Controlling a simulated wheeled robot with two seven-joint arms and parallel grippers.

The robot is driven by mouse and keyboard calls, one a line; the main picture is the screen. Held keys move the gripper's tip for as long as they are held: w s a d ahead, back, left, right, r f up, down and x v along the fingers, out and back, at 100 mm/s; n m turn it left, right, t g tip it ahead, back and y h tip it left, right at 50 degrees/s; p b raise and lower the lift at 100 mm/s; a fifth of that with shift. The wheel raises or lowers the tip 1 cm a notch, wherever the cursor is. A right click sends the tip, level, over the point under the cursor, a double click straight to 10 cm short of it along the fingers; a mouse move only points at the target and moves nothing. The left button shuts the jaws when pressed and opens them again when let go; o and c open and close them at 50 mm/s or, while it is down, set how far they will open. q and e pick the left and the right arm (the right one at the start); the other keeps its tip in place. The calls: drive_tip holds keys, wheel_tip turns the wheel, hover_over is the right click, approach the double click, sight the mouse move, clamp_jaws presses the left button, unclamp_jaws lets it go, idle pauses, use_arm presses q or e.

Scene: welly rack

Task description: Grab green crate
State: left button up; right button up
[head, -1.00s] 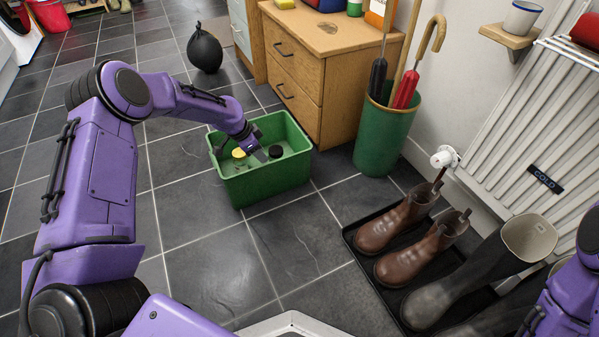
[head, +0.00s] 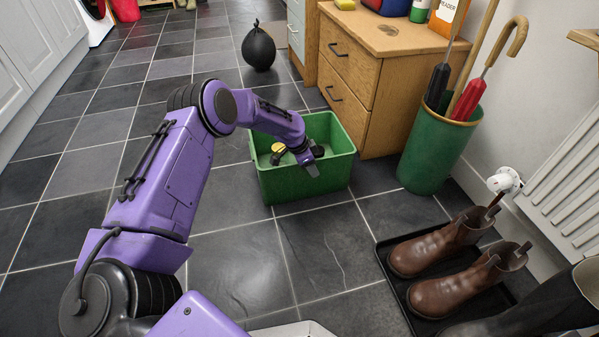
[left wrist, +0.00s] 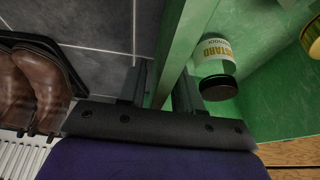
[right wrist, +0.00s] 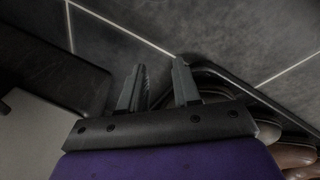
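The green crate (head: 305,186) stands on the tiled floor in front of the wooden drawers. Inside it are a yellow-topped item (head: 279,149) and, in the left wrist view, a jar with a dark lid (left wrist: 215,70). My left gripper (head: 312,170) is at the crate's near wall. In the left wrist view my left gripper (left wrist: 159,88) is open, one finger on each side of the green wall; I cannot tell whether they touch it. My right gripper (right wrist: 158,85) is open and empty in the right wrist view, above the floor near the boot tray.
Wooden drawers (head: 345,85) stand right behind the crate. A green umbrella bin (head: 432,150) is to its right. A black tray (head: 392,262) with brown boots (head: 440,245) lies at the near right. A black punchbag-like object (head: 258,48) is farther back. Floor to the left is clear.

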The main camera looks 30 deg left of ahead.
use_arm(q)
clamp_jaws()
idle(1.3)
drive_tip(key=shift+w+r, duration=0.1)
drive_tip(key=shift+r, duration=0.05)
